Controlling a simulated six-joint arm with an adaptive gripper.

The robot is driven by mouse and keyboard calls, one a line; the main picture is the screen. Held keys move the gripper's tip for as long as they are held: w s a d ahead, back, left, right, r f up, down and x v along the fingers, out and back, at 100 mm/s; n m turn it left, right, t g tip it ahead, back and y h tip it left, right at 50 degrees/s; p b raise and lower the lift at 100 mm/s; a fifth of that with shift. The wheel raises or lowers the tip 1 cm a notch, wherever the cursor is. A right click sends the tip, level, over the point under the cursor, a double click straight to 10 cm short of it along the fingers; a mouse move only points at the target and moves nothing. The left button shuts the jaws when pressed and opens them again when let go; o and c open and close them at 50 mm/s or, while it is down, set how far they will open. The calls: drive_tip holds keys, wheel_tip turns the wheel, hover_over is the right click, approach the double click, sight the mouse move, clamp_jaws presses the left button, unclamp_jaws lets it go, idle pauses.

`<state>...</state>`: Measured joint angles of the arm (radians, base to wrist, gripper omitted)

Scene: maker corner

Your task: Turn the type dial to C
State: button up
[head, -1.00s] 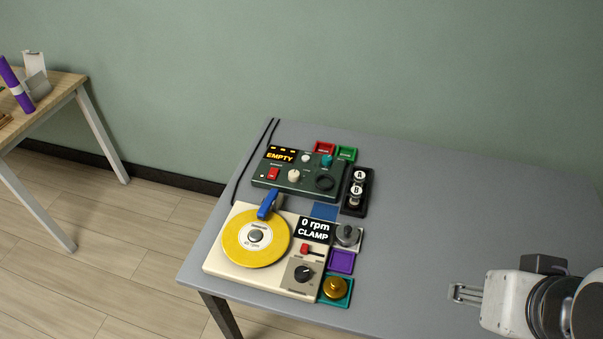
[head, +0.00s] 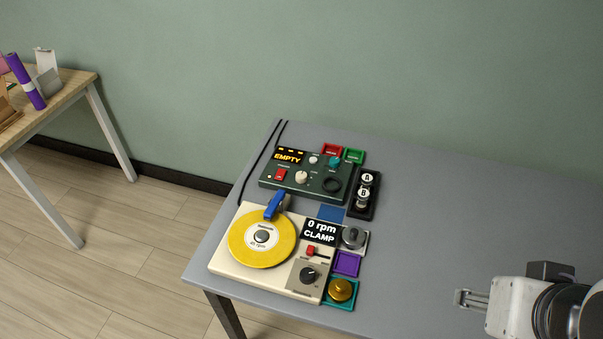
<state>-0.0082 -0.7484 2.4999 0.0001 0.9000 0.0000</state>
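A dark green control box (head: 284,191) stands on the grey table in the head view, its display (head: 288,157) reading EMPTY. A cream dial (head: 302,177) sits near its middle and a black ring-shaped part (head: 332,184) at its right. The lettering around the dial is too small to read, so I cannot tell its setting or whether it is the type dial. My gripper (head: 463,299) is at the lower right, well apart from the box, with nothing seen between its fingers. Its finger opening is not clear from this angle.
In front of the box is a cream turntable unit (head: 226,266) with a yellow disc, a black knob (head: 309,275) and a display reading 0 rpm CLAMP. A black tray (head: 354,210) with cylinders marked A and B stands right of the box.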

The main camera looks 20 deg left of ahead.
drive_tip(key=shift+a+f+g, duration=0.55)
drive_tip(key=shift+f+g, duration=0.05)
drive_tip(key=shift+f, duration=0.6)
drive_tip(key=n+g+y, duration=0.3)
drive_tip(key=n+y, duration=0.1)
drive_tip(key=n, duration=0.9)
approach(301, 175)
drive_tip(key=shift+f, duration=0.35)
drive_tip(key=shift+f, duration=0.1)
drive_tip(key=shift+x, duration=3.85)
drive_tip(key=shift+w+a, duration=0.1)
drive_tip(key=shift+w, duration=0.05)
